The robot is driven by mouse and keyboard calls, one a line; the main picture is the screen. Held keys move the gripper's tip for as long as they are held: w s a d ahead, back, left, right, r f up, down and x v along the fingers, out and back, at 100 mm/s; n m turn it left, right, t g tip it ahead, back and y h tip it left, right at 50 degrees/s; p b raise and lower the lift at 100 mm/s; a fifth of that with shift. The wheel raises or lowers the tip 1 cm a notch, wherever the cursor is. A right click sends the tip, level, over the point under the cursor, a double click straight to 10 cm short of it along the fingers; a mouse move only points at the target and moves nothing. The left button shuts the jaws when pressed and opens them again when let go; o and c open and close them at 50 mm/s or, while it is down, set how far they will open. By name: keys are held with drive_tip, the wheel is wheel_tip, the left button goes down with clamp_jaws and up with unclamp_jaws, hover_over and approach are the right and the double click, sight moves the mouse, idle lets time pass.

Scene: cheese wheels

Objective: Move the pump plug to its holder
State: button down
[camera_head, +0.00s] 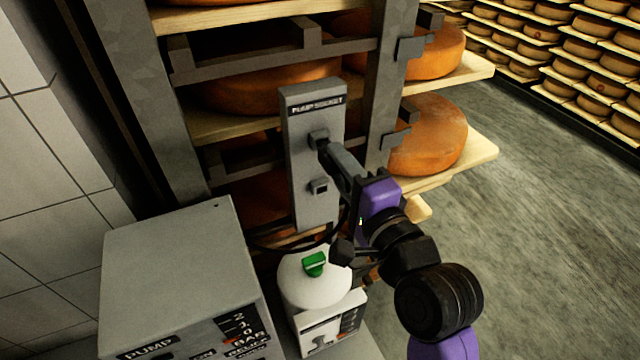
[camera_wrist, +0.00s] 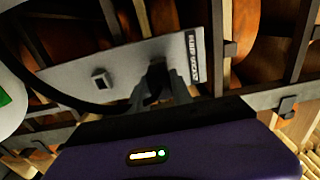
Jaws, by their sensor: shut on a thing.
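The grey panel labelled "PUMP SOCKET" (camera_head: 301,112) stands upright in front of the cheese rack; it also shows in the wrist view (camera_wrist: 70,68). My gripper (camera_head: 328,150) is at the panel's upper fitting, with its fingers shut on the dark pump plug (camera_wrist: 155,78). The fingers partly hide the plug, and I cannot tell whether it is seated in the panel or just in front of it. A smaller square fitting (camera_head: 319,186) lies lower on the panel and is empty. A black cable (camera_wrist: 45,88) curves from near the plug toward the lower left.
A grey pump box (camera_head: 165,265) stands at the lower left. A white rounded vessel with a green cap (camera_head: 314,265) is below the panel. Rack posts (camera_head: 385,90) and cheese wheels (camera_head: 430,135) are close behind my gripper. Open floor lies to the right.

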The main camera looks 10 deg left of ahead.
drive_tip(key=shift+p+v, duration=0.3)
drive_tip(key=shift+v, duration=0.8)
drive_tip(key=shift+v, duration=1.4)
wheel_tip(320, 180, down, 12)
drive_tip(key=s+b, duration=0.1)
drive_tip(key=b, duration=0.5)
drive_tip(key=shift+d, duration=0.45)
drive_tip(key=shift+s+r, duration=0.1)
drive_tip(key=shift+p+x, duration=0.7)
drive_tip(key=shift+x, duration=2.2)
drive_tip(key=shift+p+x, duration=0.6)
drive_tip(key=shift+x, duration=0.8)
drive_tip(key=c, duration=1.1)
unclamp_jaws()
